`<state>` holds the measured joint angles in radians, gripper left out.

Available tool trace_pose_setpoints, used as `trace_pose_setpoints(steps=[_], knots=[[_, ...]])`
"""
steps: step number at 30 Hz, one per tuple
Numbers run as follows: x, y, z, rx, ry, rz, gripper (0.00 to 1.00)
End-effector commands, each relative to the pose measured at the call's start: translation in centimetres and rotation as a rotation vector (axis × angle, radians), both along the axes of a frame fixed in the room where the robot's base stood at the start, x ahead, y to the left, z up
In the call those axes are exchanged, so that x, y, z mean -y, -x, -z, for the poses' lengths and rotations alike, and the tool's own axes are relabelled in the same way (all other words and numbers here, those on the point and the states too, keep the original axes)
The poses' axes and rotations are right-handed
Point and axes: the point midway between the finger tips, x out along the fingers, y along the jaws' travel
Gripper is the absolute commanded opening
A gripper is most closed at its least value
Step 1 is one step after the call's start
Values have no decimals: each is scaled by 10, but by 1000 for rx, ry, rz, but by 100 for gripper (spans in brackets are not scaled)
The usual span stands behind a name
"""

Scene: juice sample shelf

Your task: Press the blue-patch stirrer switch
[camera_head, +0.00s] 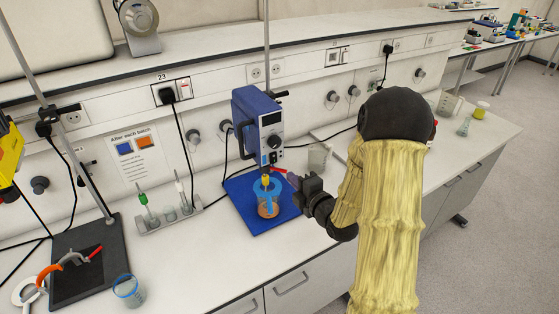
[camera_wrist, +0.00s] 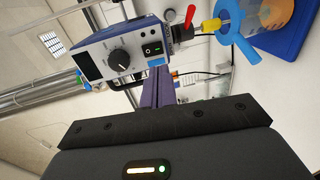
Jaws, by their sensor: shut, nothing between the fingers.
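The blue overhead stirrer (camera_head: 258,125) stands over a blue mat (camera_head: 243,204). A small blue patch (camera_wrist: 157,62) sits beside the switch. My gripper (camera_head: 296,182) is shut and empty, in front and to the right of the stirrer. In the wrist view the fingertips (camera_wrist: 159,72) point toward the panel by the patch; I cannot tell whether they touch.
Below the stirrer stands a beaker (camera_head: 268,208) of orange liquid with a blue clamp around it. A tube rack (camera_head: 168,222) and a stand base (camera_head: 90,265) are left.

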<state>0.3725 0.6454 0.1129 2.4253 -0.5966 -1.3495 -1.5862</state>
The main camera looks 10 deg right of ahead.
Motion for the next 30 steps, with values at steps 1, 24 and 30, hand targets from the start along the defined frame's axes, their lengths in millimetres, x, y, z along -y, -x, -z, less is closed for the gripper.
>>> trace_pose_setpoints(steps=[1, 24, 30], knots=[[-3, -8, -3, -2, -2, -3, 0], [-25, -77, 10, -1, -1, 0, 0], [-25, -77, 10, 0, -1, 0, 0]])
